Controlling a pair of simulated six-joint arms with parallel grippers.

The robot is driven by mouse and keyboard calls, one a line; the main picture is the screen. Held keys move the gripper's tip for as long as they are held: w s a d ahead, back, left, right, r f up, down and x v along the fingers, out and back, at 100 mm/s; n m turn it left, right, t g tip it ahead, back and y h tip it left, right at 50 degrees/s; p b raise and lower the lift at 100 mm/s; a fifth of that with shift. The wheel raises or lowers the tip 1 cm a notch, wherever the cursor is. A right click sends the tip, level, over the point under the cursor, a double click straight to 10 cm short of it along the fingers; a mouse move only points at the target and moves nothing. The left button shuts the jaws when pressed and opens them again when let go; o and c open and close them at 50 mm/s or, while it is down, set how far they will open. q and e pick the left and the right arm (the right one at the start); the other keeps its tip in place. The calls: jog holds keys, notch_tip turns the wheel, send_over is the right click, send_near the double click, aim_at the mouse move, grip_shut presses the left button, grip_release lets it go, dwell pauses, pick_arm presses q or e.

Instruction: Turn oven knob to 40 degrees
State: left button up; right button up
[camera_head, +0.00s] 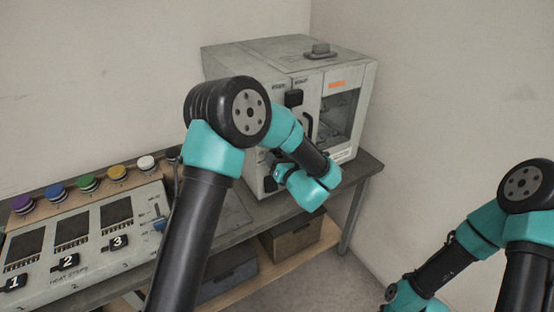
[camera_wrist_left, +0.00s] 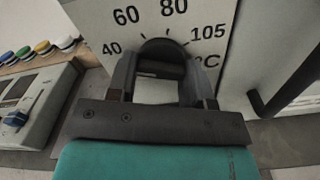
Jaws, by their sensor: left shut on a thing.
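The oven (camera_head: 255,65) is a grey-white box at the back of the bench. Its knob (camera_wrist_left: 163,48) is dark and rounded, and shows in the left wrist view in front of a white dial panel (camera_wrist_left: 192,22) marked 40, 60, 80 and 105 °C. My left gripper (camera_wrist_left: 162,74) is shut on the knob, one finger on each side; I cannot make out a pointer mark. In the head view my left gripper (camera_head: 281,172) is at the oven's lower front, where my arm hides the knob. My right gripper is out of view.
A black door handle (camera_wrist_left: 290,85) stands right of the dial. Boxes (camera_head: 292,238) sit on the lower shelf. Floor at right is clear.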

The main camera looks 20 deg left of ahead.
pick_arm(q)
jog(key=o, duration=0.9)
jog(key=v, duration=1.7)
jog(key=shift+s+d+r, duration=0.15)
jog(key=shift+d, duration=0.05)
